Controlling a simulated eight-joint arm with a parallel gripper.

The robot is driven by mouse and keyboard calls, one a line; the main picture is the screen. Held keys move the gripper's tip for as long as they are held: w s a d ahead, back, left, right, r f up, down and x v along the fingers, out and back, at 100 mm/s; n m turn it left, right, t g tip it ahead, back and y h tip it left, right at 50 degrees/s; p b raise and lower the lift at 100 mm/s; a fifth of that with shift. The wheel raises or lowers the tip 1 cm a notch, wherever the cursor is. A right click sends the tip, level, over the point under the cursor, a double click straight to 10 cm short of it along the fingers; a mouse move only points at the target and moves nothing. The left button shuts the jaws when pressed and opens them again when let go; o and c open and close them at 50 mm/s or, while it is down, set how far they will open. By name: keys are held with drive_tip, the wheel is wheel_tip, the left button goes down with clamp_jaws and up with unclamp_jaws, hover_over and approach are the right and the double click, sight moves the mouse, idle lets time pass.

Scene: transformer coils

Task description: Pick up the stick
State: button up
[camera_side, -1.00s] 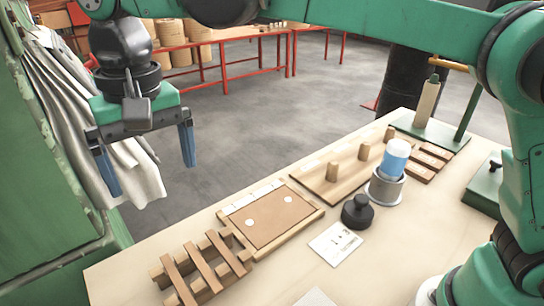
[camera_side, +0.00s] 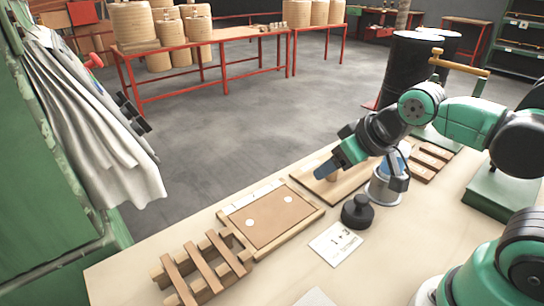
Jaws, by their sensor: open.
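Several brown wooden sticks (camera_side: 205,260) lie across round wooden rails at the lower left of the table. More short brown sticks (camera_side: 432,157) lie side by side at the back right. I cannot tell which one is the stick of the task. My gripper (camera_side: 357,171) is open above the pegged wooden board, well to the right of the lower-left sticks and left of the back-right ones. One blue finger shows clearly near a peg; the other is partly hidden among the arm and the metal cup. I see no stick between the fingers.
A framed wooden tray (camera_side: 312,216) lies mid-table, with a black knobbed weight (camera_side: 357,213) and a white card (camera_side: 335,244) beside it. The pegged board (camera_side: 304,176) and metal cup (camera_side: 384,196) are close to my gripper. The table's front is mostly clear.

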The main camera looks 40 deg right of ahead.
drive_tip(key=shift+a, duration=0.1)
drive_tip(key=g, duration=0.5)
hover_over(177, 280)
drive_tip(key=s, duration=0.1)
wheel_tip(177, 280, down, 5)
drive_tip(key=shift+f, duration=0.4)
drive_tip(key=f, duration=0.4)
drive_tip(key=shift+w+f, duration=0.35)
drive_tip(key=shift+f, duration=0.05)
